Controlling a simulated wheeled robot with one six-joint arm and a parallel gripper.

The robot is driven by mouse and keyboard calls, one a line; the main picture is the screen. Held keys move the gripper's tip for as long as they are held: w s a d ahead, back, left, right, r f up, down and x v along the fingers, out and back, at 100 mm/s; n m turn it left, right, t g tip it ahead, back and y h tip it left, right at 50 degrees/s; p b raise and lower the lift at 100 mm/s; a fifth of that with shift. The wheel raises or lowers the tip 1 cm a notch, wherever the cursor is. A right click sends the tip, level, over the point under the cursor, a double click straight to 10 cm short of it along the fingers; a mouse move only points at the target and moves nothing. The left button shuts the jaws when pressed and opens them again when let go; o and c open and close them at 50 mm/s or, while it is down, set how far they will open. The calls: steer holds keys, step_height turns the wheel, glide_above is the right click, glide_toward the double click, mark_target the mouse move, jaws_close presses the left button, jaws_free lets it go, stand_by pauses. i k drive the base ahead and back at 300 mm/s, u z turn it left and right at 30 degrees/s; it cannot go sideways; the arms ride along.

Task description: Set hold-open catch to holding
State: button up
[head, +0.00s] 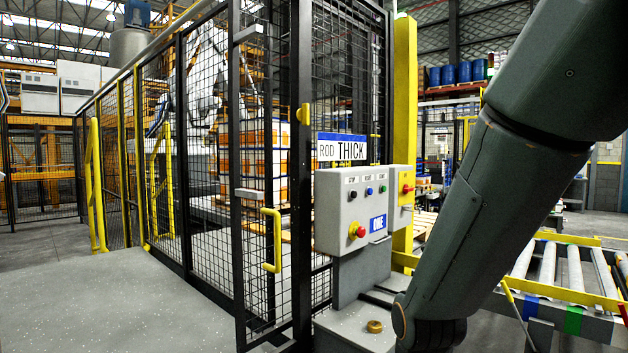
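A black mesh gate leaf (238,130) with a yellow handle (272,240) stands beside a dark post (301,200) in the middle of the head view. I cannot tell for sure whether it is open or shut. A small yellow rounded piece (303,114) sits high on the post, beside the ROD THICK sign (342,147). It may be the hold-open catch, but its setting cannot be read. My arm comes down from the upper right and leaves at the bottom edge. My gripper is out of view.
A grey control box (338,212) with several buttons and a red emergency stop stands right of the post. A brass-coloured ring (375,326) lies on the grey base below. A roller conveyor (550,268) is at right. Grey floor (110,300) at left is clear.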

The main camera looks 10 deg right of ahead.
mark_target(304, 113)
steer(key=z, duration=0.05)
steer(key=k, duration=0.65)
steer(key=u, duration=0.25)
steer(key=i, duration=1.5)
steer(key=z, duration=0.55)
